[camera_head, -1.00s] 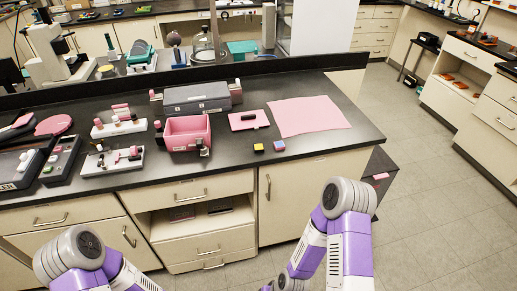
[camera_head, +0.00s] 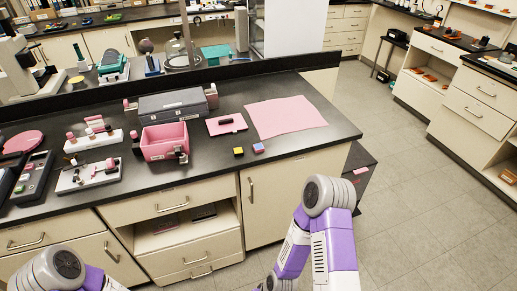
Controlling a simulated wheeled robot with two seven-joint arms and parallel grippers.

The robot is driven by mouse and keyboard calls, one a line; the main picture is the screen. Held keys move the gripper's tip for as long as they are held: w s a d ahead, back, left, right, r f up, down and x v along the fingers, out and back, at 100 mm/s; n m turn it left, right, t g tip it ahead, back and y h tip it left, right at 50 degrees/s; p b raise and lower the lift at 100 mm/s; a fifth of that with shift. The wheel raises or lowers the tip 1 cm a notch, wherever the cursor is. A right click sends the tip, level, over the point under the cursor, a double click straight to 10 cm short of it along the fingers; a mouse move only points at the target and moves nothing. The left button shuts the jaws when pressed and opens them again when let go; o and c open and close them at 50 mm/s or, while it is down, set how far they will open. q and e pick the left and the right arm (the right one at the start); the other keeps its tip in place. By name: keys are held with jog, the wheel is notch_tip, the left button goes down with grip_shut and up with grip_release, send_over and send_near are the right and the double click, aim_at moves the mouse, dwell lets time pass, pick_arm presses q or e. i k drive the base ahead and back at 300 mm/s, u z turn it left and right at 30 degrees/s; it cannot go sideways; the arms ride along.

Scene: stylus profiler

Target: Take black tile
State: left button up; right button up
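A small dark, flat piece (camera_head: 226,121) lies on a pink plate (camera_head: 218,128) on the black worktop. It is the closest match to a black tile, but it is too small to tell for sure. A small black block with a yellow top (camera_head: 238,152) stands near the counter's front edge, beside a blue and pink block (camera_head: 258,148). Parts of both my arms show low in the view, in front of the counter. Neither of my grippers is in view.
A pink open bin (camera_head: 165,143), a grey case (camera_head: 172,104) and a large pink mat (camera_head: 286,116) are on the worktop. White trays with small parts (camera_head: 88,176) stand to the left. Open floor (camera_head: 405,190) lies to the right.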

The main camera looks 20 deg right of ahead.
aim_at(237, 152)
jog(key=z, duration=1.85)
jog(key=i, duration=1.1)
jog(key=u, duration=1.95)
